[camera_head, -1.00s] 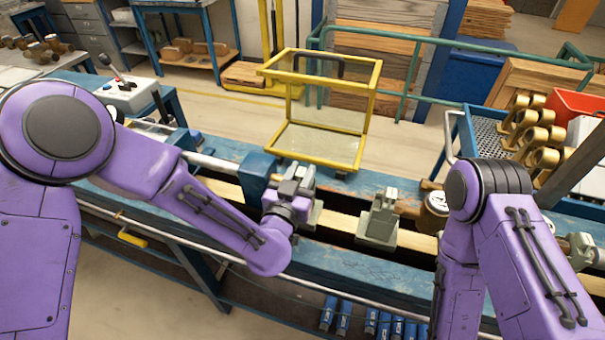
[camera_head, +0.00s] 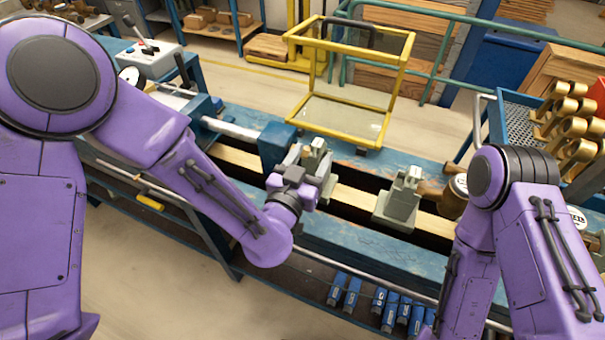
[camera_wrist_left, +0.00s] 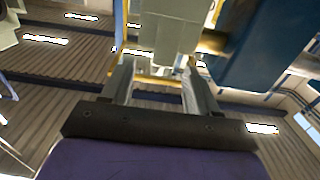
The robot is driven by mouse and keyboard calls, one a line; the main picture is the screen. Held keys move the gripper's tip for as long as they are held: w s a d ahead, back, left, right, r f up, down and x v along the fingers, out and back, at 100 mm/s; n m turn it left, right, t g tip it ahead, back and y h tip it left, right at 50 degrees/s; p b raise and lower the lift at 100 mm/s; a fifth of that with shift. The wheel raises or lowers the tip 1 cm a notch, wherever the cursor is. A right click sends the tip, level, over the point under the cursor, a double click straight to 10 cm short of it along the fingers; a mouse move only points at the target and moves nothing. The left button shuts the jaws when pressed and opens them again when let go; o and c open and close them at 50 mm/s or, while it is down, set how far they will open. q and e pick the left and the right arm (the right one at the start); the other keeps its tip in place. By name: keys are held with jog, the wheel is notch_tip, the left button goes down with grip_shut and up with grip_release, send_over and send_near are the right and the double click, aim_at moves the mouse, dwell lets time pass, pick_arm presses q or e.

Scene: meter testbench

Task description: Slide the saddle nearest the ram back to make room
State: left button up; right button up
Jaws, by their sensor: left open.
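The grey-green saddle (camera_head: 322,166) nearest the ram stands on the bench rail beside the ram's blue block (camera_head: 277,146). My left gripper (camera_head: 302,172) is at this saddle's near side, with its jaws open. In the left wrist view the two fingers (camera_wrist_left: 158,78) point at the saddle (camera_wrist_left: 168,28), which shows between and just beyond their tips. I cannot tell whether they touch it. The blue block (camera_wrist_left: 270,45) is to the right there. A second saddle (camera_head: 398,207) stands further right on the rail. My right gripper is out of view.
A brass-coloured meter (camera_head: 455,192) sits right of the second saddle, partly behind my right arm. A yellow-framed clear guard (camera_head: 350,85) stands behind the rail. A control box (camera_head: 147,60) is at the upper left. Blue items (camera_head: 345,290) lie below the bench.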

pick_arm(q)
jog(key=v, duration=0.6)
jog(key=shift+b, duration=0.3)
jog(key=shift+s+a, duration=0.1)
